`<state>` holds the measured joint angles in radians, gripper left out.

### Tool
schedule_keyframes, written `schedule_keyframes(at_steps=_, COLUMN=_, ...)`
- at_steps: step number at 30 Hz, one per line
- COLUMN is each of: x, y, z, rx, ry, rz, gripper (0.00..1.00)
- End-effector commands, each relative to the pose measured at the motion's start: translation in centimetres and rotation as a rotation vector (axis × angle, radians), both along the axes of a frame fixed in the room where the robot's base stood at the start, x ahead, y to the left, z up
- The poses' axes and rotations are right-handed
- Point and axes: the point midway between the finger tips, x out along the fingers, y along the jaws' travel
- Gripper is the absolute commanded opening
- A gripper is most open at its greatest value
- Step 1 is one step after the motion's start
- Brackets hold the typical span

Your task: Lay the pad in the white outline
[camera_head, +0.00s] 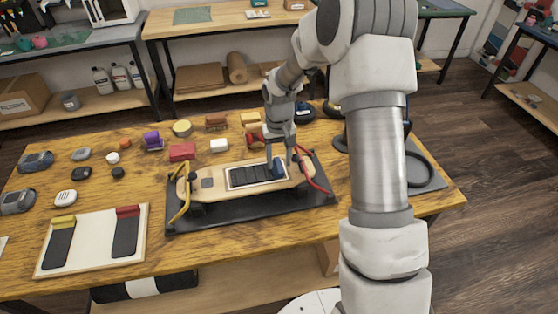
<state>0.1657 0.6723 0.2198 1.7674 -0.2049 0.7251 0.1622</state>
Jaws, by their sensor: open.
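A wooden deck board (215,192) lies across a black mat (240,214) in the middle of the table. On it is a white rectangular outline (229,180) with dark, banded pad material (250,176) inside. A small blue piece (278,168) is at the right end of the outline, under my gripper. My gripper (281,158) is open and points down over the right part of the board. At this size I cannot tell whether the blue piece is part of the pad or touches the fingers.
A yellow clamp (182,192) is at the board's left end and a red clamp (318,178) at its right. A cream tray (92,257) with two dark strips lies front left. Several small items, including a red block (182,152), line the back and left.

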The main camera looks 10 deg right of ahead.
Motion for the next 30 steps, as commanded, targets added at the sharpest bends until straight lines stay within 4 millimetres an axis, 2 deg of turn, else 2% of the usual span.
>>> schedule_keyframes(at_steps=6, x=0.1, y=0.0, z=4.8, rx=-0.001, ry=-0.006, rz=0.0, gripper=0.51)
schedule_keyframes(at_steps=12, x=0.1, y=0.0, z=8.8, rx=0.0, ry=-0.004, rz=0.0, gripper=0.51)
schedule_keyframes(at_steps=20, x=-0.1, y=0.0, z=11.4, rx=-0.001, ry=-0.004, rz=0.001, gripper=0.51)
schedule_keyframes(at_steps=23, x=-0.7, y=0.0, z=12.8, rx=-0.008, ry=-0.019, rz=0.003, gripper=0.51)
schedule_keyframes(at_steps=26, x=-2.0, y=0.0, z=15.0, rx=-0.021, ry=-0.05, rz=0.008, gripper=0.51)
schedule_keyframes(at_steps=30, x=-4.8, y=0.0, z=18.7, rx=-0.041, ry=-0.108, rz=0.013, gripper=0.51)
